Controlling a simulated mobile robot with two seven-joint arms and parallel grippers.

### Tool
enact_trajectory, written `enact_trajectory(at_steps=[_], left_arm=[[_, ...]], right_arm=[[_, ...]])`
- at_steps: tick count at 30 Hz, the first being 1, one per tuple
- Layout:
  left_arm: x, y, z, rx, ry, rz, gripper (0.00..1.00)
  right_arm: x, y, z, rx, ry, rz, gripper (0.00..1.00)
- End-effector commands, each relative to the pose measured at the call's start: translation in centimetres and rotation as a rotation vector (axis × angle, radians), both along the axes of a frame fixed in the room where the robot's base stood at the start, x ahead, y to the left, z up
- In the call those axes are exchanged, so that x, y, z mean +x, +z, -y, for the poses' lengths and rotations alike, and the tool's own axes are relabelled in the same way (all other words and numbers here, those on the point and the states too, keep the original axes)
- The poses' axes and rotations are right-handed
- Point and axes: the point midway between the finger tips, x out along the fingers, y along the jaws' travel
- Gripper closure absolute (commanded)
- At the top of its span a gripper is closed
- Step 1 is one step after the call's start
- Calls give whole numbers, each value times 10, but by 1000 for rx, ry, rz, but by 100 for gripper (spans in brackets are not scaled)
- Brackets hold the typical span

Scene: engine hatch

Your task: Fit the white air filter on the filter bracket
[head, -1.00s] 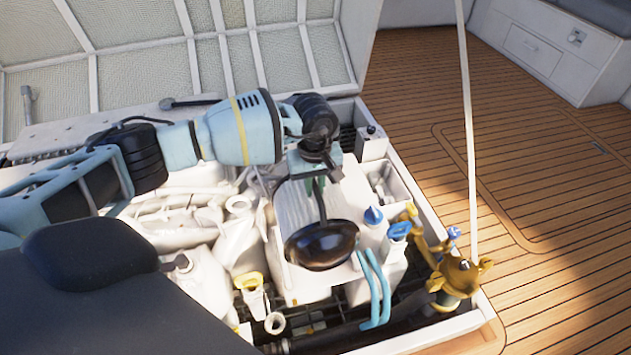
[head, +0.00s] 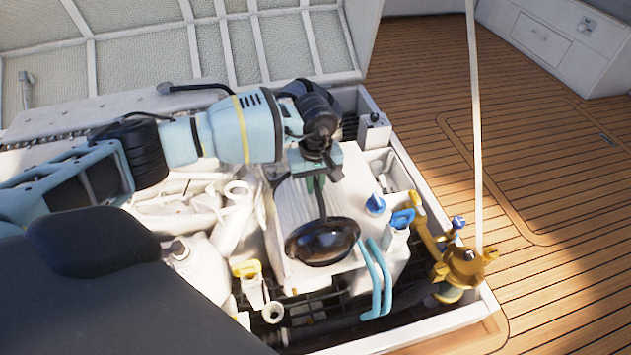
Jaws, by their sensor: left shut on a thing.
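The dome hangs just below the fingers, in front of a white, ribbed box-like block (head: 292,205). I cannot tell whether it touches the block. I cannot make out for sure which white part is the air filter, or where the filter bracket is; my arm and the dome cover part of this area. My right gripper does not show.
To the right stand a white bottle with a blue cap (head: 401,220), another blue cap (head: 375,204), light-blue pipes (head: 378,280) and a brass fitting (head: 463,268). A white container (head: 195,262) stands left. A thin pale pole (head: 474,130) rises at the right. The wooden deck (head: 560,200) is clear.

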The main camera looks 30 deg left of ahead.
Motion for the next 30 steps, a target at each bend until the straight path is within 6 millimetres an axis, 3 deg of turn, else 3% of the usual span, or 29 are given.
enact_trajectory(at_steps=[30], left_arm=[[0,-3,1,-1,0,3,100]], right_arm=[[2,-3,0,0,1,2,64]])
